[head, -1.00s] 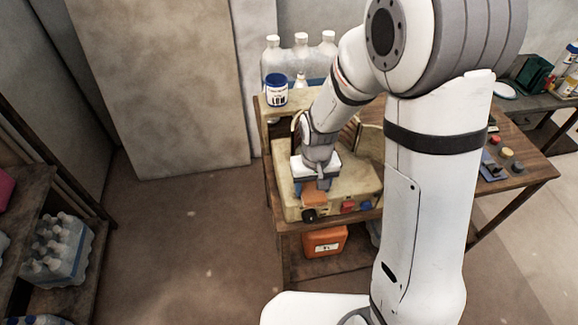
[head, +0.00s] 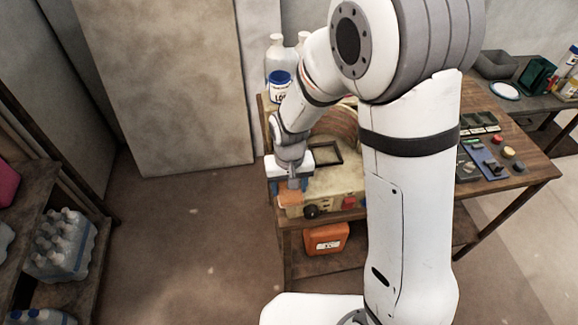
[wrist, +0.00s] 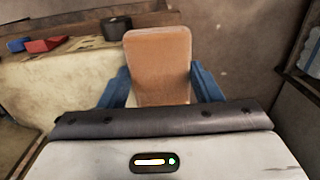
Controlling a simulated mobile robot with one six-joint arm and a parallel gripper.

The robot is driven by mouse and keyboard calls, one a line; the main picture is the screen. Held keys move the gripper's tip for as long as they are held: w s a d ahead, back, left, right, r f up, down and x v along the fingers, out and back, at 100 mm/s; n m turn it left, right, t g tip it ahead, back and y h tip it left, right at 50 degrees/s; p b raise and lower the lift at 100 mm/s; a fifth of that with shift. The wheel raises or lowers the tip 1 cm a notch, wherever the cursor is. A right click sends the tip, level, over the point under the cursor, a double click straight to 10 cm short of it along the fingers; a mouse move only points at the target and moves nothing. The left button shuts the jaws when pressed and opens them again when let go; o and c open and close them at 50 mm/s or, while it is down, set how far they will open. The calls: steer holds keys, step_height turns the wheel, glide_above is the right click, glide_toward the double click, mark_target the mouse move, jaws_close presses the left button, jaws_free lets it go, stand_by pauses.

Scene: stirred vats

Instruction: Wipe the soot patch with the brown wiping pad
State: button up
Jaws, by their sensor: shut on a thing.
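My gripper (head: 291,183) is shut on the brown wiping pad (head: 290,200), at the front left corner of a beige machine (head: 335,183) on the wooden bench. In the wrist view the pad (wrist: 158,62) stands between the two blue fingers (wrist: 160,88). The pad's lower edge is hidden, so I cannot tell if it touches the machine. I cannot make out the soot patch; my arm covers part of the machine. A dark square frame (head: 325,154) shows on the machine's top.
An orange canister (head: 326,238) sits on the shelf below. Open floor (head: 190,230) lies left.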

step_height(320, 180, up, 2)
steer(key=shift+r+p, duration=0.1)
steer(key=shift+p, duration=0.2)
steer(key=shift+d+r+p, duration=0.15)
steer(key=shift+r+p, duration=0.35)
steer(key=shift+r, duration=0.3)
steer(key=shift+r+p, duration=1.4)
steer(key=shift+r, duration=0.8)
